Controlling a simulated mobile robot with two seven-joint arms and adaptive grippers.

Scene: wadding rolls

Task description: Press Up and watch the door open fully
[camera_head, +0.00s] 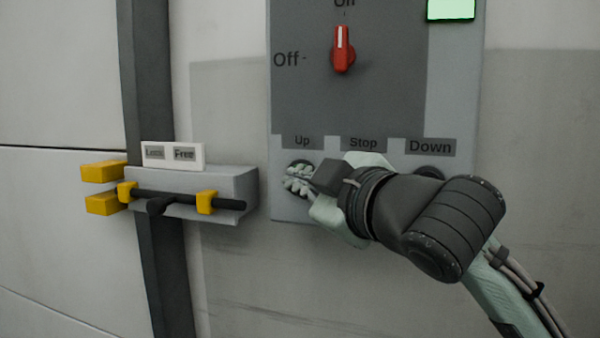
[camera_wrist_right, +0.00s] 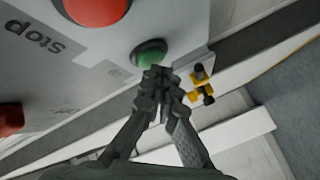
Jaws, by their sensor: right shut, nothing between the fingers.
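A grey control panel (camera_head: 455,90) hangs on the wall, with labels Up (camera_head: 302,141), Stop and Down. My right gripper (camera_head: 297,180) is shut and empty, with its fingertips at the Up button, which they largely hide in the head view. In the right wrist view, the fingertips (camera_wrist_right: 157,76) overlap the lower edge of the green button (camera_wrist_right: 150,52); I cannot tell whether it is pushed in. The red rotary switch (camera_head: 342,50) points up to On, and a green lamp (camera_head: 450,9) is lit. A pale door surface (camera_head: 60,220) with horizontal seams fills the left. My left gripper is out of view.
A bolt latch (camera_head: 190,182) with a black bar and yellow brackets juts from the wall left of the panel, under a Lock/Free plate (camera_head: 173,155). A dark vertical post (camera_head: 150,70) edges the door. A red stop button (camera_wrist_right: 95,8) sits near my fingers.

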